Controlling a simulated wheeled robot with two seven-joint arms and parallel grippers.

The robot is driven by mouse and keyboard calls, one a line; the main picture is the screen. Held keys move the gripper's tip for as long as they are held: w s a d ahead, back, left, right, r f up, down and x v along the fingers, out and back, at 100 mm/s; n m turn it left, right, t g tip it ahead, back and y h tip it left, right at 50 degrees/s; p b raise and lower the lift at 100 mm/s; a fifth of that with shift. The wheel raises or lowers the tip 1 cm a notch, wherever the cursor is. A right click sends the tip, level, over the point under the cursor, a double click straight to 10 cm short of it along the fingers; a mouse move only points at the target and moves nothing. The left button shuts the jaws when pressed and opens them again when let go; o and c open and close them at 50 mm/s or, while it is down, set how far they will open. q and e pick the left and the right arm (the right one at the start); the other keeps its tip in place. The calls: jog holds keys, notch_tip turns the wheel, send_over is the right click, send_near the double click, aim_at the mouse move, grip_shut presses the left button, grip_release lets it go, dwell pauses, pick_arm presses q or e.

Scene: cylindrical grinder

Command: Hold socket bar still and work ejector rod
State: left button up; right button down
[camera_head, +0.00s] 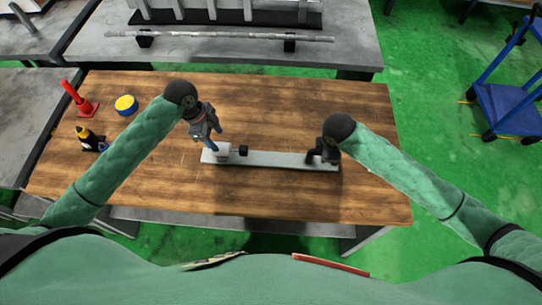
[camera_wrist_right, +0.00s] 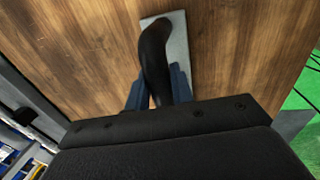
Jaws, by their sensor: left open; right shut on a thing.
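The socket bar, a long flat grey bar (camera_head: 275,160), lies on the wooden table. A pale block (camera_head: 222,154) sits at its left end, with a short black knob (camera_head: 243,150) on the block's right side. I cannot tell for certain which part is the ejector rod. My left gripper (camera_head: 214,140) is open and empty just above the pale block. My right gripper (camera_head: 318,156) is at the bar's right end. In the right wrist view its blue fingers are shut on a black curved handle (camera_wrist_right: 154,50), which stands over the grey bar (camera_wrist_right: 178,38).
A red stand (camera_head: 84,106), a yellow and blue round item (camera_head: 126,105) and a black bottle with a yellow top (camera_head: 88,138) stand at the table's left. The table (camera_head: 290,105) is clear behind the bar. A blue cart (camera_head: 505,105) is at right.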

aim_at(235, 150)
pick_arm(q)
jog(key=shift+x, duration=4.25)
jog(key=c, duration=0.8)
jog(key=shift+d, duration=0.15)
jog(key=shift+d, duration=0.8)
pick_arm(e)
jog(key=shift+a, duration=0.15)
pick_arm(q)
jog(key=shift+d, duration=0.55)
pick_arm(e)
jog(key=shift+s, duration=0.1)
